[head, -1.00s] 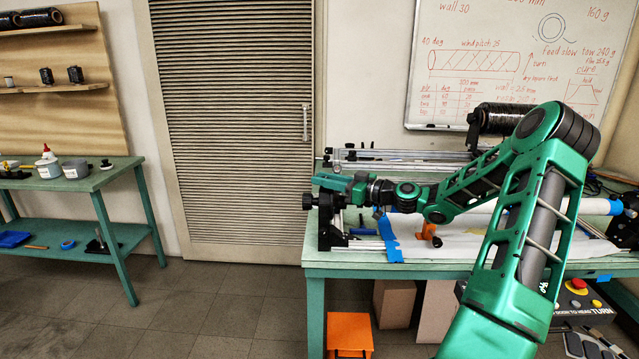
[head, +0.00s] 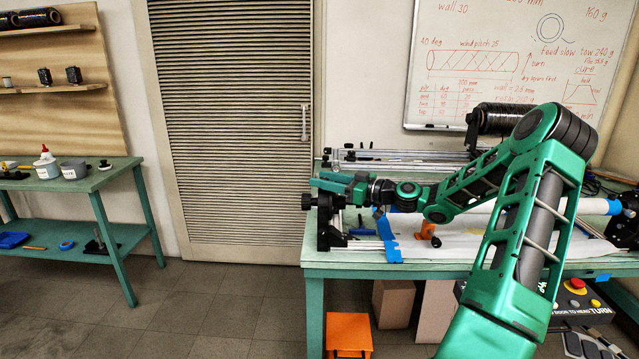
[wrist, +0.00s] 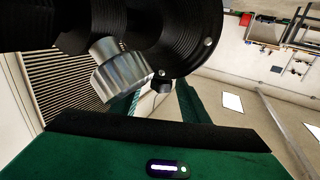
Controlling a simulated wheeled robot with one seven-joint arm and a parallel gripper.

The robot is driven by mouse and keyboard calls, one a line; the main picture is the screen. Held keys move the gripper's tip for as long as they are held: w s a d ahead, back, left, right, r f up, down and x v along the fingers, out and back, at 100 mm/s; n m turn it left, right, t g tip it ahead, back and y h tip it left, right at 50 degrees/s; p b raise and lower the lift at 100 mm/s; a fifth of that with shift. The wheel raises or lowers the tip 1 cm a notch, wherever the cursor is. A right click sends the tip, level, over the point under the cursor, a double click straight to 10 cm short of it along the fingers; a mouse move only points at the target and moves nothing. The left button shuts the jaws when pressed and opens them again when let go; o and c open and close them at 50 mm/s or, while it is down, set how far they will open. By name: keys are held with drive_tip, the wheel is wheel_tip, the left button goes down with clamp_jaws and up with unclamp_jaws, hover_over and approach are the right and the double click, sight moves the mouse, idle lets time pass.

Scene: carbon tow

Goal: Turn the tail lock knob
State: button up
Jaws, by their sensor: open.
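A black bracket (head: 330,228) stands at the left end of the green table, with a black round knob (head: 309,202) on its outer side. My green gripper (head: 322,182) is open just above this knob and bracket. In the wrist view, a silver ridged knob (wrist: 120,72) sits below a large black ribbed wheel (wrist: 185,35). One green finger with a black pad (wrist: 160,135) crosses the bottom of that view, apart from the silver knob. The other finger cannot be made out there. I cannot tell which knob is the tail lock.
A white tube (head: 470,211) runs along the table (head: 450,268), over a white sheet with blue tape. An orange piece (head: 427,231) stands beside it. Metal rails (head: 400,156) lie behind. The floor left of the table is clear.

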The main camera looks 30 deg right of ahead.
drive_tip(key=v, duration=1)
drive_tip(key=shift+s+d, duration=0.15)
drive_tip(key=shift+d, duration=0.05)
drive_tip(key=shift+f, duration=0.1)
